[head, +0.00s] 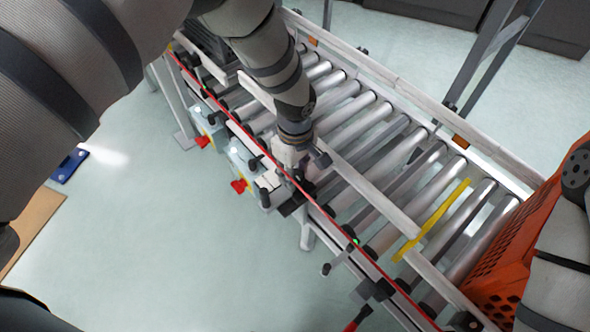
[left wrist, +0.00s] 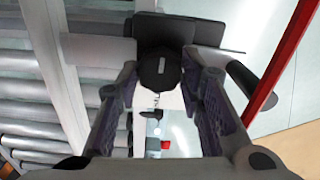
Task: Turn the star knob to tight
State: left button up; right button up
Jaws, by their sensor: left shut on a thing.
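My left gripper (head: 292,168) reaches down to the near side of the roller conveyor, at a dark bracket by the side guide rail (head: 370,187). In the left wrist view, a dark, faceted star knob (left wrist: 160,72) sits between the far ends of the two fingers of the left gripper (left wrist: 161,88). The fingers are closed in on its sides. In the head view the knob is hidden by the gripper, and I cannot read how tight it is. My right gripper is not in view.
An orange tote (head: 510,245) stands on the right end of the conveyor rollers (head: 345,115), close to my right arm. A yellow strip (head: 435,220) crosses the rollers. Control boxes with red knobs (head: 239,186) hang on the near side. Another black handle (head: 338,262) sticks out further right.

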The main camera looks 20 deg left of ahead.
pick_arm(q)
jog(key=m, duration=0.5)
jog(key=shift+m, duration=0.3)
jog(key=m, duration=1.1)
jog(key=shift+d+m, duration=0.1)
jog(key=shift+m, duration=0.3)
jog(key=m, duration=0.5)
jog(key=shift+m, duration=0.6)
jog(key=o, duration=1.2)
jog(key=shift+c, duration=0.2)
